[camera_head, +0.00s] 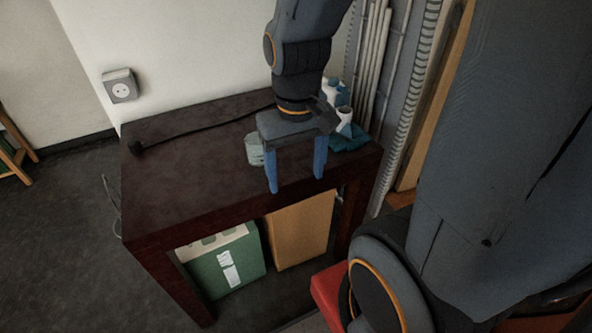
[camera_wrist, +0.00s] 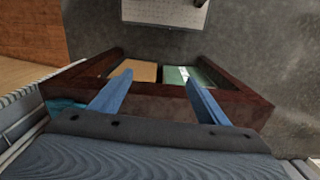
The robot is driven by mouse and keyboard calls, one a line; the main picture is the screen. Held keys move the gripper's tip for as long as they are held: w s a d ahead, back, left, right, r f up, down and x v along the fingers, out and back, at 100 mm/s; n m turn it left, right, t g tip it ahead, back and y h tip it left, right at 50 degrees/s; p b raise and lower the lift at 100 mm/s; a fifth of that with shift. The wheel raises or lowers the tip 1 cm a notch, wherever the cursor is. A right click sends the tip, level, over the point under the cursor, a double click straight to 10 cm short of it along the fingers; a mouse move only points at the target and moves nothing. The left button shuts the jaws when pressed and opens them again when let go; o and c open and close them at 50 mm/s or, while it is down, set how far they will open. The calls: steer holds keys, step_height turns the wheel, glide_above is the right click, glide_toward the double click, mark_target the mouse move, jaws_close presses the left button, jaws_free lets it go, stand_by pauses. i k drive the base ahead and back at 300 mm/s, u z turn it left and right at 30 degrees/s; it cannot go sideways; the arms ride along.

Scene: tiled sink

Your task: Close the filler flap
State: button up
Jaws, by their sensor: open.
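I cannot make out a filler flap with certainty in either view. My gripper (camera_head: 296,183) hangs downward over the near right part of the dark wooden table, with its two blue fingers apart and nothing between them. In the wrist view my gripper (camera_wrist: 159,80) is also open, its fingers reaching over the table frame. A grey wall socket (camera_head: 121,88) with a lid-like piece along its top is on the wall at the left, well away from my gripper.
The dark table (camera_head: 190,180) bears a black cable (camera_head: 200,127), a pale cup-like container (camera_head: 254,150) and white-and-blue items (camera_head: 343,115). Under it stand a green box (camera_head: 228,265) and a brown box (camera_head: 300,232). Pipes (camera_head: 376,45) run up the wall at the right.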

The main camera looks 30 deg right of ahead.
mark_target(337, 104)
steer(key=k, duration=1.3)
steer(key=u, duration=0.65)
steer(key=i, duration=1.45)
steer(key=z, duration=0.8)
